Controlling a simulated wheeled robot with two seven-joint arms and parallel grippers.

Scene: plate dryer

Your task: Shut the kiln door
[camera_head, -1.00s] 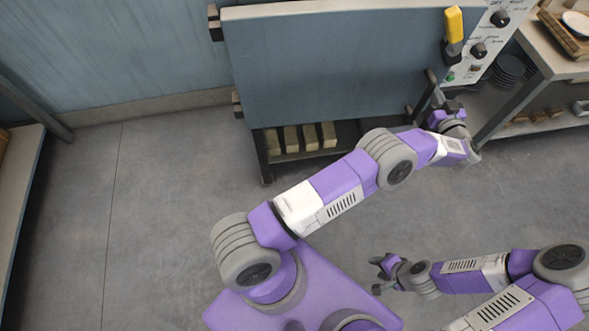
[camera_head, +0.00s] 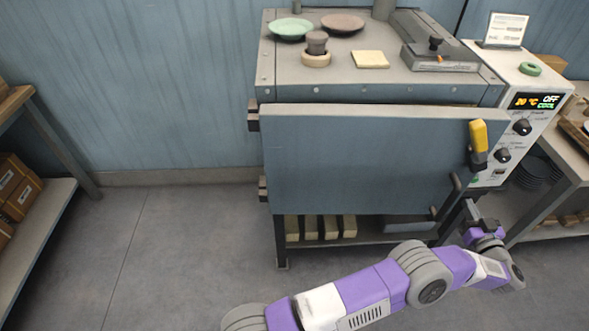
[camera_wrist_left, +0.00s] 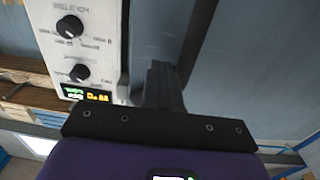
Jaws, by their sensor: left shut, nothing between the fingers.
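The kiln door (camera_head: 365,160) is a broad blue-grey panel across the kiln's front, with its hinges on the left. Its light top edge stands out from the kiln body (camera_head: 375,92), so it looks ajar; the size of the gap is unclear. A dark handle (camera_head: 456,190) sits at its lower right. My left gripper (camera_head: 476,218) is shut and empty, just below and right of the handle; I cannot tell whether it touches. In the left wrist view the shut fingers (camera_wrist_left: 161,84) point along the blue-grey door (camera_wrist_left: 255,65). My right gripper is out of view.
A yellow-handled latch (camera_head: 478,136) is at the door's upper right. The control panel (camera_head: 515,125) stands right of it. Plates and small items lie on the kiln top. Bricks (camera_head: 322,228) sit underneath. Shelves stand at both sides; the floor (camera_head: 180,250) at left is clear.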

